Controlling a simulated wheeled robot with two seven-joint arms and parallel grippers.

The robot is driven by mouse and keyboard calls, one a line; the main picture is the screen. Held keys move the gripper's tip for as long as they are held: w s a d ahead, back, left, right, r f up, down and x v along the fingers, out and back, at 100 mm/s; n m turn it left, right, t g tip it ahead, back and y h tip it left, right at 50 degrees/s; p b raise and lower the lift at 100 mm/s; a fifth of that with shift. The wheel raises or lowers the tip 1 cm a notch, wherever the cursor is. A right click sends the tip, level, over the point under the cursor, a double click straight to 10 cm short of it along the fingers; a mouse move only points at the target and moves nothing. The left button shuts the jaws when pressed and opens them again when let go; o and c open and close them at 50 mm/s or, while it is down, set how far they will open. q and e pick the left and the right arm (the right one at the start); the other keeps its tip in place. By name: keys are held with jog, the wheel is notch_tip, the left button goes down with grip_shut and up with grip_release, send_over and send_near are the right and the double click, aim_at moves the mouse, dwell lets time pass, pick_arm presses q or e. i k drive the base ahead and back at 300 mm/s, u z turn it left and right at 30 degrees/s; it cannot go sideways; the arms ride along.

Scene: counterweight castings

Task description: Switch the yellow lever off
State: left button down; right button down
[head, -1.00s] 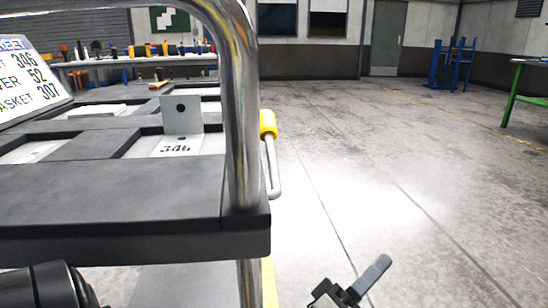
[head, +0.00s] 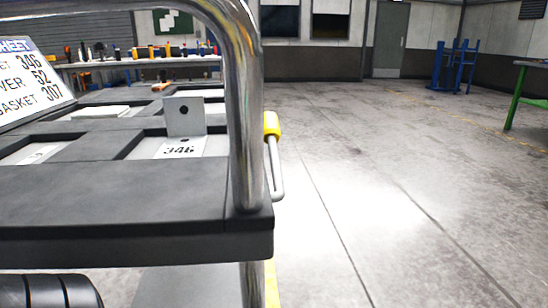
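A lever with a yellow cylindrical top (head: 271,124) and a pale metal rod (head: 276,172) is on the right side of a grey cart, just beyond the cart's chrome rail. The yellow part is at the top and the rod hangs down from it. The rail hides part of its left side. Neither of my grippers shows in the head view now.
The chrome rail (head: 245,130) rises at the near right corner of the cart's dark top (head: 120,195). A bracket (head: 184,117) and a card marked 346 (head: 180,147) sit in a recess. A sign (head: 30,80) stands left. Open floor (head: 400,200) lies right.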

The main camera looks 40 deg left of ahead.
aim_at(272, 131)
jog(key=u, duration=3.05)
jog(key=k, duration=0.65)
jog(key=z, duration=1)
